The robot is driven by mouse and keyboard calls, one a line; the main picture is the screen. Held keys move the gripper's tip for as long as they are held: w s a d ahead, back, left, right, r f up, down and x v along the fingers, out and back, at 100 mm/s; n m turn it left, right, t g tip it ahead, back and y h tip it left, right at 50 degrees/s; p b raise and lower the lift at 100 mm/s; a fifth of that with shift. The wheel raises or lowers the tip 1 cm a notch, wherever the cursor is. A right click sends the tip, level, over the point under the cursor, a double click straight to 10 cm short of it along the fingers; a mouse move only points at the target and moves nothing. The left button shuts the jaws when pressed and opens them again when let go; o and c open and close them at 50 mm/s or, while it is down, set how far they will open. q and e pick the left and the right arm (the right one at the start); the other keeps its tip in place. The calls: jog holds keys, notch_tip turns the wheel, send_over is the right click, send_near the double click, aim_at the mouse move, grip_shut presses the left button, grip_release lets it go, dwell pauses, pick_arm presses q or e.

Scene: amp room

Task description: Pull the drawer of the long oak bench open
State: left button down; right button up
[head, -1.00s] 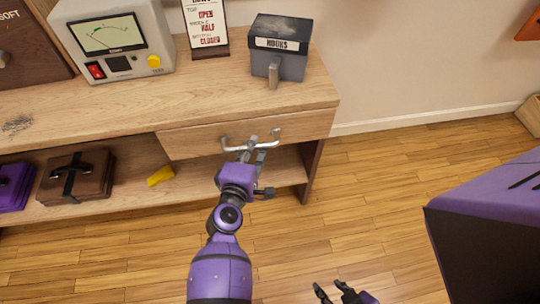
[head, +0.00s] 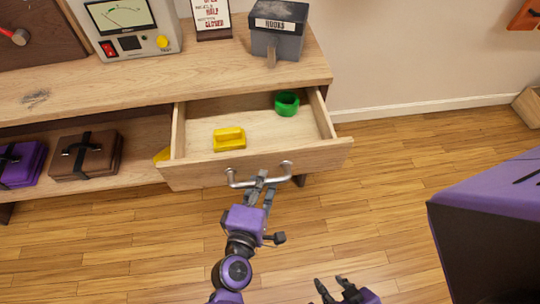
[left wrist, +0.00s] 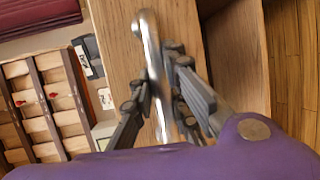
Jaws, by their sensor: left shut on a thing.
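The drawer (head: 260,166) of the long oak bench (head: 150,85) stands pulled well out. Its inside shows a yellow block-like piece (head: 229,139) and a green ring-like piece (head: 287,104). My left gripper (head: 262,180) is shut on the drawer's silver bar handle (head: 236,181), near its middle. In the left wrist view the handle (left wrist: 149,45) runs between the two fingers (left wrist: 163,95). My right gripper (head: 335,286) is open and empty at the bottom of the head view, apart from the bench.
A grey box labelled hooks (head: 279,30), a sign (head: 211,18) and a meter (head: 128,28) stand on the bench top. A brown case (head: 86,155) and a purple case (head: 20,164) lie on the lower shelf.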

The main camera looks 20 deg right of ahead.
pick_arm(q)
jog(key=shift+s+a, duration=0.2)
jog(key=shift+s, duration=0.55)
jog(key=shift+s+a, duration=0.2)
jog(key=shift+s, duration=0.5)
jog(key=shift+s+a, duration=0.2)
jog(key=shift+s, duration=0.55)
pick_arm(e)
jog(key=shift+w, duration=0.25)
pick_arm(q)
jog(key=c, duration=1.7)
grip_release()
jog(key=v, duration=1.2)
pick_arm(e)
jog(key=shift+w+a+r, duration=0.1)
jog(key=shift+w+a, duration=0.05)
jog(key=shift+w, duration=0.6)
jog(key=shift+s, duration=0.1)
